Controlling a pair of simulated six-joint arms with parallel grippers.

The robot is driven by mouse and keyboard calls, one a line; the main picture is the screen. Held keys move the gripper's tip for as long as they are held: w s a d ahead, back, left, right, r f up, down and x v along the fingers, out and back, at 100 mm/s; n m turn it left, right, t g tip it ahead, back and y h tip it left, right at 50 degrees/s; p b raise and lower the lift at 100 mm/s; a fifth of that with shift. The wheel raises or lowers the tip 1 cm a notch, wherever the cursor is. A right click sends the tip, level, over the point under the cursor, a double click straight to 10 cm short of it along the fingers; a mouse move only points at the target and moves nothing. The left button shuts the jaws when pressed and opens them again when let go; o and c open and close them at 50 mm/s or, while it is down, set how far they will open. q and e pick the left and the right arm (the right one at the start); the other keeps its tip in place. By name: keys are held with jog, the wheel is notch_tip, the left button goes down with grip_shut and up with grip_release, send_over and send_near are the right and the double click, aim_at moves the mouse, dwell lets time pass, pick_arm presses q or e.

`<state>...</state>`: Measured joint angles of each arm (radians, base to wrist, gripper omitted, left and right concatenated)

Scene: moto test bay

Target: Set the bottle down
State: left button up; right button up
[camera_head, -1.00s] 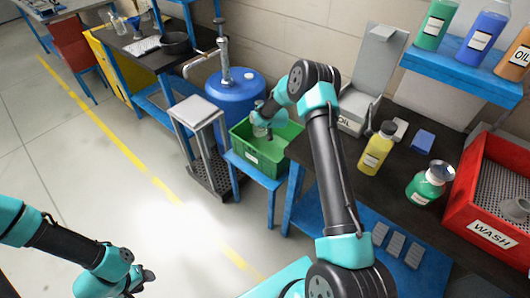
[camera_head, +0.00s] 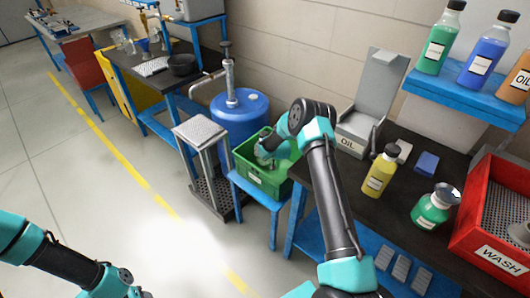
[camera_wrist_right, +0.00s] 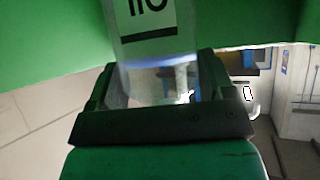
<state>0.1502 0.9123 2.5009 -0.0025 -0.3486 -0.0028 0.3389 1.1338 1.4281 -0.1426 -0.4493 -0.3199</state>
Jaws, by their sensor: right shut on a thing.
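A clear bottle with a white label (camera_wrist_right: 150,20) is between the fingers of my right gripper (camera_wrist_right: 155,85), which is shut on it. In the head view my right gripper (camera_head: 267,148) reaches down into a green crate (camera_head: 262,179) on a blue stand. The bottle shows there as a pale shape (camera_head: 264,160) inside the crate, partly hidden by the gripper. I cannot tell whether its base touches the crate floor. My left gripper (camera_head: 140,293) is at the bottom edge of the head view, mostly cut off.
A blue drum with a pump (camera_head: 240,118) and a metal platform stand (camera_head: 203,137) are left of the crate. On the dark bench to the right are a yellow bottle (camera_head: 380,174), a green bottle (camera_head: 432,210), a grey OIL bin (camera_head: 352,139) and a red WASH box (camera_head: 503,255).

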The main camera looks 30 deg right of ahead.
jog(key=shift+f, duration=2)
jog(key=o, duration=1.1)
jog(key=shift+r, duration=0.2)
jog(key=v, duration=0.7)
jog(key=shift+s, duration=0.2)
jog(key=shift+r, duration=0.1)
